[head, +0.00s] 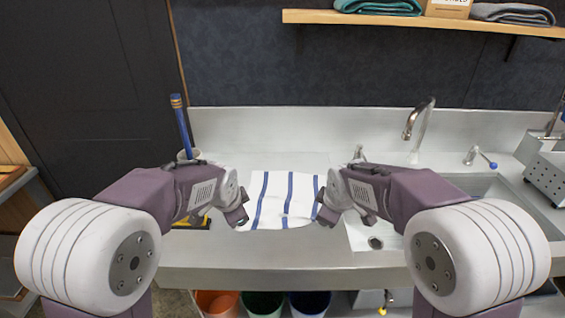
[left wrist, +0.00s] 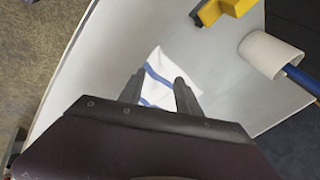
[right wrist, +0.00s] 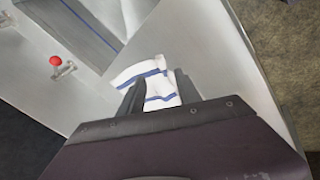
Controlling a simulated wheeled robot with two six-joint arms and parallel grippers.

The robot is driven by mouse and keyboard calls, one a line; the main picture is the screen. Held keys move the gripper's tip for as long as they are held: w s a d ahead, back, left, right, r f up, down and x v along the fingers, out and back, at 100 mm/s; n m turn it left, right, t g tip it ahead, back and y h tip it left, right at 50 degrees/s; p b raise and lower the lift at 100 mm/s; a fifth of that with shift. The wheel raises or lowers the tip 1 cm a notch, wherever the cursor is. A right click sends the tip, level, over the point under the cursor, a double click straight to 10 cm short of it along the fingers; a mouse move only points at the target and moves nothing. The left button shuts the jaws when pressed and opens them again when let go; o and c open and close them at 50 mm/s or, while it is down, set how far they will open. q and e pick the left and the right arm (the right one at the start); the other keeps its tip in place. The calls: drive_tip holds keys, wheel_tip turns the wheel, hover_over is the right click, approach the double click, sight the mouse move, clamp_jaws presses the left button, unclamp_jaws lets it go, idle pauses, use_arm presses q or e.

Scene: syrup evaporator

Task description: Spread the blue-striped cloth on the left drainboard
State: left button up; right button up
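The white cloth with blue stripes (head: 285,195) lies on the left drainboard (head: 225,255), mostly flat, its stripes running front to back. My left gripper (head: 238,217) is at the cloth's left front edge, and my right gripper (head: 328,216) is at its right front edge. In the left wrist view the fingers (left wrist: 160,92) stand apart with cloth (left wrist: 158,70) between and beyond them. In the right wrist view the fingers (right wrist: 156,92) also stand apart, with cloth (right wrist: 140,72) between and beyond them. Whether the fingertips touch the cloth cannot be told.
A white cup with a blue-handled brush (head: 182,125) and a yellow item (left wrist: 225,10) stand left of the cloth. The sink basin (head: 362,238) with a faucet (head: 415,125) is on the right. Colored buckets (head: 262,303) sit below. A shelf (head: 420,22) with folded cloths hangs above.

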use_arm(q)
drive_tip(key=s+a+f+n+g+p, duration=0.1)
drive_tip(key=s+f+n, duration=0.3)
drive_tip(key=s, duration=0.6)
drive_tip(key=s+a+f+n+g+p, duration=0.1)
drive_tip(key=s+a+f+n+g, duration=0.2)
drive_tip(key=s+n, duration=0.5)
drive_tip(key=shift+s+a+f+g+p, duration=0.4)
drive_tip(key=shift+s+a, duration=0.3)
drive_tip(key=shift+s, duration=0.75)
use_arm(e)
drive_tip(key=s+d+f+m+g, duration=0.1)
drive_tip(key=s+f+m, duration=0.1)
drive_tip(key=s+m, duration=0.2)
drive_tip(key=s+d+f+m+g, duration=0.2)
drive_tip(key=s+f+m, duration=0.1)
drive_tip(key=s, duration=0.7)
drive_tip(key=s+d+f+m+g, duration=0.1)
drive_tip(key=s+d+f+m, duration=0.1)
drive_tip(key=s+m, duration=0.3)
drive_tip(key=shift+s+d+f+g, duration=0.25)
drive_tip(key=shift+s+f, duration=0.25)
drive_tip(key=shift+s, duration=0.5)
